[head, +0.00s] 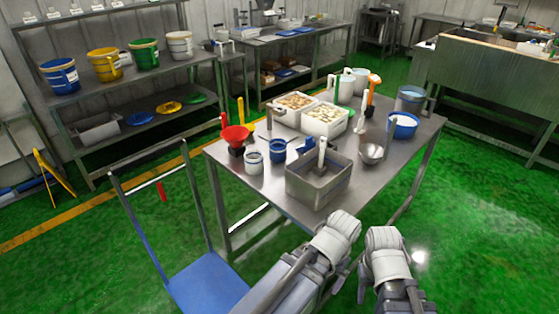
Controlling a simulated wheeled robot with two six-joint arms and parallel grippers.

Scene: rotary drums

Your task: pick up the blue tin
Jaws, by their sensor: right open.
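The blue tin (278,151) stands upright on the steel table, near its front left part. It has a blue body with a pale rim. A similar white and grey tin (254,162) stands just left of it, and a grey steel bin (318,183) with a tool in it stands to its right. My right gripper (362,241) is in front of the table at the lower right, its two pale ribbed fingers apart with nothing between them. It is well clear of the blue tin. My left gripper is not in view.
The steel table (233,183) also carries a red funnel (236,137), two food trays (324,119), a blue bowl (403,125) and a metal cup (372,153). A blue-decked trolley (208,285) stands at the front left. A shelf holds coloured buckets, including a blue bucket (61,76).

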